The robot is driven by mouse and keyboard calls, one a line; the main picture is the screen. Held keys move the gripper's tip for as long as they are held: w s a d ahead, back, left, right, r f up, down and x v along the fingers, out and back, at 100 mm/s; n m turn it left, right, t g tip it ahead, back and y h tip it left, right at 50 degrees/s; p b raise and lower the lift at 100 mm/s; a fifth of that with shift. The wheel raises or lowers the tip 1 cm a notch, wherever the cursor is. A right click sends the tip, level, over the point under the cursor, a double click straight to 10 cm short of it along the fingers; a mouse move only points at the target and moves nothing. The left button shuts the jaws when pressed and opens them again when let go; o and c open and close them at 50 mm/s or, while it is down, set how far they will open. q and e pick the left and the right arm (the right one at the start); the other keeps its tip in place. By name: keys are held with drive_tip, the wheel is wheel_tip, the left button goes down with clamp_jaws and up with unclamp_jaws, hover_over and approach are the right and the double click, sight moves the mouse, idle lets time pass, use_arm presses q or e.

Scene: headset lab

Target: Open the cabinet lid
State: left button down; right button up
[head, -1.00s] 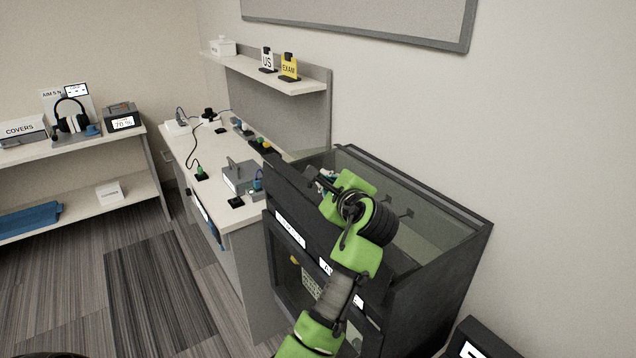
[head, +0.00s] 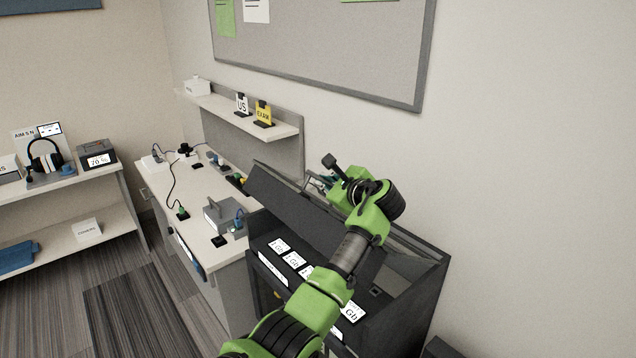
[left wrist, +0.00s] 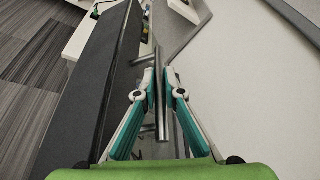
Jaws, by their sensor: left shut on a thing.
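The dark cabinet (head: 421,287) stands against the wall at the right of the head view. Its dark lid (head: 300,212) is tilted up, with a gap below it where several white label cards (head: 294,260) show. My left gripper (head: 318,182) is at the lid's upper edge, partly hidden by my own green arm. In the left wrist view, the teal fingers of my left gripper (left wrist: 160,78) are shut on a grey metal bar handle (left wrist: 161,118), which stands off the dark lid (left wrist: 92,92). My right gripper is not in view.
A white bench (head: 195,222) with a grey device (head: 222,214) and cables adjoins the cabinet on the left. A wall shelf (head: 222,106) with US and EXAM signs hangs above it. A shelf unit with headphones (head: 45,156) stands further left. Striped carpet floor in front is clear.

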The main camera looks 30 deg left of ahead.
use_arm(q)
drive_tip(key=shift+w+d+r+p, duration=0.2)
drive_tip(key=shift+w+r+p, duration=0.2)
drive_tip(key=shift+w+r, duration=0.1)
drive_tip(key=shift+m, duration=0.3)
drive_tip(key=c, duration=2.1)
unclamp_jaws()
drive_tip(key=shift+f, duration=0.1)
drive_tip(key=shift+c, duration=0.2)
drive_tip(key=shift+w, duration=0.15)
drive_tip(key=v, duration=1.2)
drive_tip(key=shift+d+f, duration=0.1)
